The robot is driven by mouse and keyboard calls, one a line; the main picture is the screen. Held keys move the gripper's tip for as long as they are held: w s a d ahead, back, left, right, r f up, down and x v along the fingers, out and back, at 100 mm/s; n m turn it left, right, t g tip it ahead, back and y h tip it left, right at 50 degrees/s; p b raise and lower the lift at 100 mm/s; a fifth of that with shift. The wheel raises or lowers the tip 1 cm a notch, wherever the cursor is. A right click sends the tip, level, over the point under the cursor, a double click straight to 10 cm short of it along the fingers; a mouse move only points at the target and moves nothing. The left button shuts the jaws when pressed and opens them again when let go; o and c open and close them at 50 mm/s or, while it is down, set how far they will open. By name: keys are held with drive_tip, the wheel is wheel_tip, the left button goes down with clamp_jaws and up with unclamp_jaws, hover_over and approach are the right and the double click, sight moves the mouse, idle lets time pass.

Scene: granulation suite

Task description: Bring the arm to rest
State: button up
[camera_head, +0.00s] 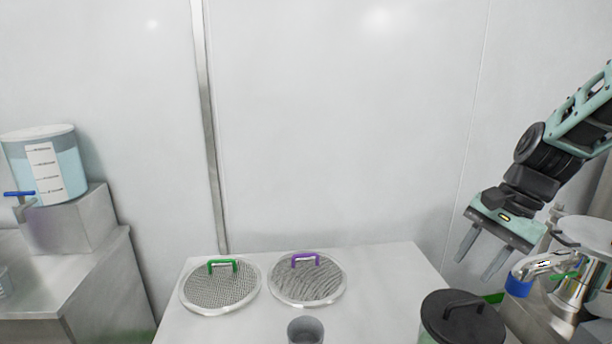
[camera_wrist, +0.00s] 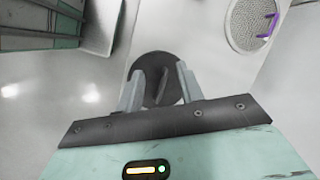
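My gripper (camera_head: 482,256) hangs at the right in the head view, above and beside a steel vessel, with its two fingers apart and pointing down. In the wrist view the fingers of my gripper (camera_wrist: 160,88) are apart with nothing between them. Beyond them, lower down, is a black round lid (camera_wrist: 157,72) with a bar handle. The same black lid (camera_head: 462,322) shows in the head view at the lower right, on a greenish container. My arm reaches in from the right edge.
A steel vessel (camera_head: 578,285) with a blue-tipped spout stands close to my gripper. The white table (camera_head: 390,275) holds a green-handled sieve (camera_head: 220,287), a purple-handled sieve (camera_head: 306,280) and a grey cup (camera_head: 305,330). A water tank (camera_head: 62,165) stands at left. Space above the table is clear.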

drive_tip(key=s+a+f+n+h, duration=0.2)
drive_tip(key=s+a+n+h, duration=0.1)
drive_tip(key=s+a+n, duration=1.6)
drive_tip(key=shift+s+a+f, duration=0.15)
drive_tip(key=shift+s+a, duration=0.15)
drive_tip(key=shift+a, duration=0.05)
